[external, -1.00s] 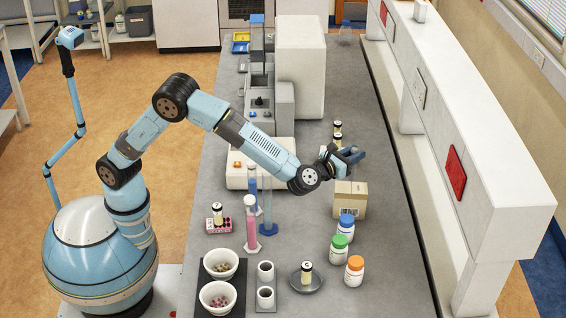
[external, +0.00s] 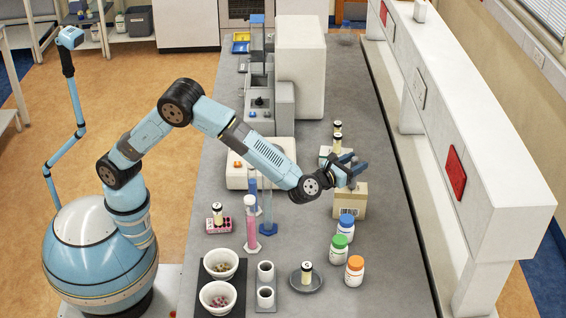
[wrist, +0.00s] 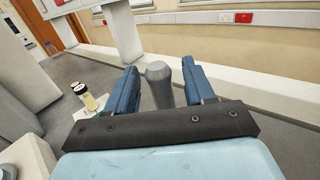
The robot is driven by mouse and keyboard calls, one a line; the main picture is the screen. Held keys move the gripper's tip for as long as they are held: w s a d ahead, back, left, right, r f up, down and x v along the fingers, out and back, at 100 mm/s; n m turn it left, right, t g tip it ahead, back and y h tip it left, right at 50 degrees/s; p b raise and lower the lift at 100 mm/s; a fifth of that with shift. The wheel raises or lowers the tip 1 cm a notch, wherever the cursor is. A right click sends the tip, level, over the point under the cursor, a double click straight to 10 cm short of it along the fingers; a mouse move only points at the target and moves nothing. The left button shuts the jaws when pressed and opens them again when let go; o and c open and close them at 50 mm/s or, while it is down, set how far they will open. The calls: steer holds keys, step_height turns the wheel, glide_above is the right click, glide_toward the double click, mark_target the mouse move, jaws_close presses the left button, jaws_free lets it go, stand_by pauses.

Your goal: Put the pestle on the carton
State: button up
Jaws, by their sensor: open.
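The carton (external: 349,203) is a tan box with a printed label on its front, standing on the grey bench in the external view. My gripper (external: 352,168) is just above its top. In the wrist view, the grey pestle (wrist: 160,88) has a rounded knob end and stands between the two blue fingers of my gripper (wrist: 159,70). The fingers are open, with a gap on each side of the pestle. The pestle's lower end is hidden behind the dark gripper bar, so I cannot tell whether it touches the carton.
Blue (external: 346,225), green (external: 338,250) and orange-capped bottles (external: 354,271) stand in front of the carton. Dark-capped vials (wrist: 84,96) stand behind it. Pink (external: 251,225) and blue cylinders are to the left. The bench right of the carton is clear.

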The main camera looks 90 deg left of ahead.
steer(key=shift+r, duration=0.1)
steer(key=v, duration=0.7)
steer(key=s+a+r+n+g+h, duration=0.1)
steer(key=s+a+r+n+g, duration=0.5)
steer(key=s+a, duration=0.55)
steer(key=s+a+r+n+g+h, duration=0.1)
steer(key=s+a+r+n+g, duration=0.15)
steer(key=s+a+n, duration=0.7)
steer(key=s+d+f+n+h, duration=0.1)
steer(key=s+n+h, duration=0.3)
steer(key=s, duration=1.2)
steer(key=s+f+n+h, duration=0.2)
steer(key=s+n+h, duration=0.2)
steer(key=s+n, duration=0.5)
steer(key=s, duration=0.7)
steer(key=shift+s+d+f+h, duration=0.3)
steer(key=shift+s+d+h, duration=0.05)
steer(key=shift+h, duration=0.05)
